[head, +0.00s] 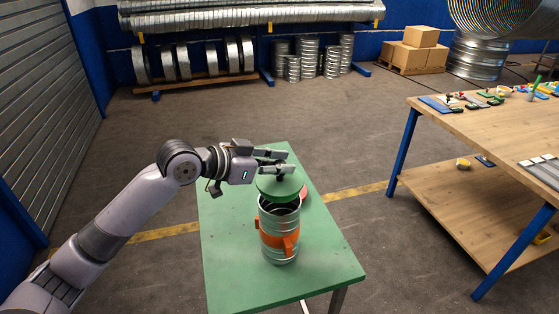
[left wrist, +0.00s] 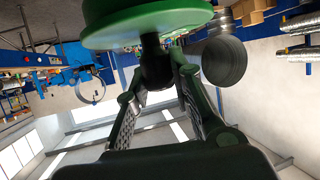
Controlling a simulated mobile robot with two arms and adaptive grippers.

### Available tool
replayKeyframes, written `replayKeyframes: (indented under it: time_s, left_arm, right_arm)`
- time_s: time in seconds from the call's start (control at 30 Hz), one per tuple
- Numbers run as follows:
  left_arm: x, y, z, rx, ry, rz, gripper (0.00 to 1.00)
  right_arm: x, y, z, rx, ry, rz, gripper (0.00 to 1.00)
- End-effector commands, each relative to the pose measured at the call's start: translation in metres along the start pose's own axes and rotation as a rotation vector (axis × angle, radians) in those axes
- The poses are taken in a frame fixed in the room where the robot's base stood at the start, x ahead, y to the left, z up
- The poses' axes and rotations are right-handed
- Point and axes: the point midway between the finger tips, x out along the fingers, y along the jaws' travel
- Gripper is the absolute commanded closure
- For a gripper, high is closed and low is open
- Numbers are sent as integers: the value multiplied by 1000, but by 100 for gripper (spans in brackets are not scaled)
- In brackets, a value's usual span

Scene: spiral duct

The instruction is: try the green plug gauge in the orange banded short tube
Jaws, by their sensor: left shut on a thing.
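The green plug gauge (head: 279,187) is a round disc with a dark knob. My left gripper (head: 284,164) is shut on that knob. In the left wrist view the gauge (left wrist: 150,22) fills the top, with the knob between the fingers of the gripper (left wrist: 160,72). The orange banded short tube (head: 277,251) is ribbed metal and stands upright on the green table, its mouth open at the top. The gauge appears at the far side of the mouth, overlapping the back rim in the picture; I cannot tell whether they touch. My right gripper is out of view.
The green table (head: 226,268) is mostly bare; a reddish thing (head: 304,193) lies partly hidden behind the tube. A wooden workbench (head: 484,136) with small tools stands to the right, across a gap of floor. Duct racks and boxes (head: 411,54) stand at the back.

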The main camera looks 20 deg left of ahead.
Motion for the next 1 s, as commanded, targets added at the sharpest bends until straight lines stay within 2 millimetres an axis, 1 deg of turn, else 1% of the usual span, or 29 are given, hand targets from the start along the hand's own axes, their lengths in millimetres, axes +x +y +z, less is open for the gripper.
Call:
replayKeyframes:
  time_s: [0.2, 0.5, 1.0]
  left_arm:
    - [6, 0, 13, 0, 2, -1, 100]
    - [10, 0, 24, 0, 3, -1, 100]
    - [11, 0, 27, 0, 3, -1, 100]
  right_arm:
    - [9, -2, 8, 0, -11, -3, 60]
    - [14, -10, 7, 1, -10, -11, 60]
    - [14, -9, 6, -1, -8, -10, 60]
